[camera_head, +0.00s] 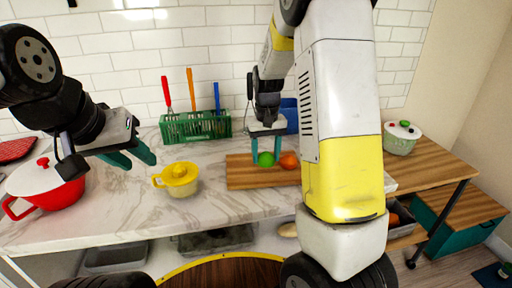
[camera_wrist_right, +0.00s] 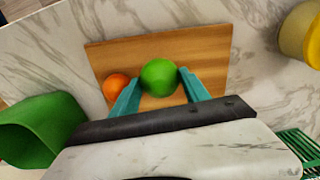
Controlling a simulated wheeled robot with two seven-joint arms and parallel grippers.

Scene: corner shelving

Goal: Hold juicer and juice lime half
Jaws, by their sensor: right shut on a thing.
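The juicer (camera_head: 177,178) has a yellow top and a pale cup with a yellow handle at its left. It stands on the marble counter, left of the cutting board (camera_head: 242,178), and its edge shows in the right wrist view (camera_wrist_right: 300,35). The green lime half (camera_head: 266,160) is at the cutting board, with an orange fruit (camera_head: 289,160) to its right. My right gripper (camera_head: 265,153) is shut on the lime half, which shows between its teal fingers in the wrist view (camera_wrist_right: 158,77). My left gripper (camera_head: 136,158) is open and empty, above the counter left of the juicer.
A red pot with a white lid (camera_head: 47,186) stands at the left. A green rack (camera_head: 195,126) with several colored-handled utensils is at the back wall. The counter front between juicer and board is clear.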

